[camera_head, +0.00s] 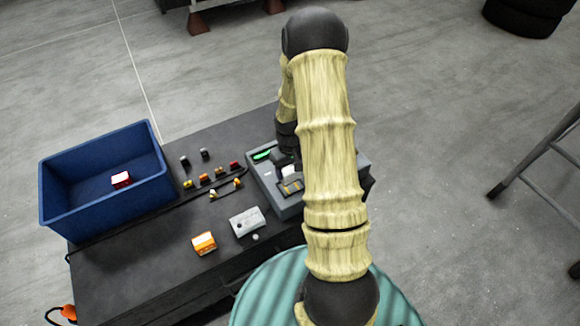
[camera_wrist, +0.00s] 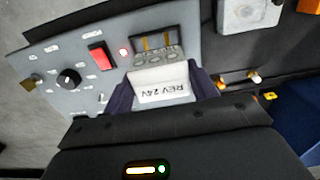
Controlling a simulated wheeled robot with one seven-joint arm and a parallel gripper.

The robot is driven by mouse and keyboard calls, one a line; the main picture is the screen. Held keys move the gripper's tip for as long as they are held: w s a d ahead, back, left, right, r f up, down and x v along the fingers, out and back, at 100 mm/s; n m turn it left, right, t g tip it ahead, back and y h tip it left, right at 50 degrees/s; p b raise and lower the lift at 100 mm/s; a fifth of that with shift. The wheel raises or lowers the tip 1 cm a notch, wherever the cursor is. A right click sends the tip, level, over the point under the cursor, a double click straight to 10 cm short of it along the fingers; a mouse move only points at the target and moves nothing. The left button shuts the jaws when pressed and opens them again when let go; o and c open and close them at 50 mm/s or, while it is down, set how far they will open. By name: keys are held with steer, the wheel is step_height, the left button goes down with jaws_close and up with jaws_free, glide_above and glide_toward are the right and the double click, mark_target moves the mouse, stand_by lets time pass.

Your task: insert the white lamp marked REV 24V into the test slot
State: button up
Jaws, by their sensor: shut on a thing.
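The white lamp marked REV 24V (camera_wrist: 160,88) is between the two dark fingers of my gripper (camera_wrist: 162,80), which is shut on it. In the wrist view its lettering appears upside down. The test slot (camera_wrist: 155,46), a dark recess with brass strips and round contacts, is in the grey tester panel just beyond the lamp's far edge. I cannot tell whether the lamp touches it. In the head view the slot (camera_head: 291,187) shows on the tester, with a white piece of the lamp (camera_head: 288,171) just behind it. My arm largely hides the gripper there.
The grey tester (camera_head: 262,180) has a red switch (camera_wrist: 102,56), a lit red indicator and a black knob (camera_wrist: 69,79). A blue bin (camera_head: 60,215) holding a red-and-white lamp stands left. Several small parts, a grey box (camera_head: 247,222) and an orange lamp (camera_head: 204,243) lie on the dark bench.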

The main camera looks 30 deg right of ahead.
mark_target(291, 177)
steer(key=shift+s+d+f+b, duration=0.15)
steer(key=shift+f+b, duration=0.25)
steer(key=shift+f, duration=0.35)
steer(key=shift+d+f+b, duration=0.1)
steer(key=shift+f+b, duration=0.3)
steer(key=shift+f, duration=0.3)
steer(key=shift+a, duration=0.1)
steer(key=shift+f+b, duration=0.4)
steer(key=shift+f, duration=0.15)
stand_by(1.5)
steer(key=shift+r, duration=0.35)
steer(key=shift+f, duration=0.65)
stand_by(1.1)
steer(key=o, duration=0.8)
steer(key=shift+c, duration=0.2)
steer(key=shift+r, duration=0.1)
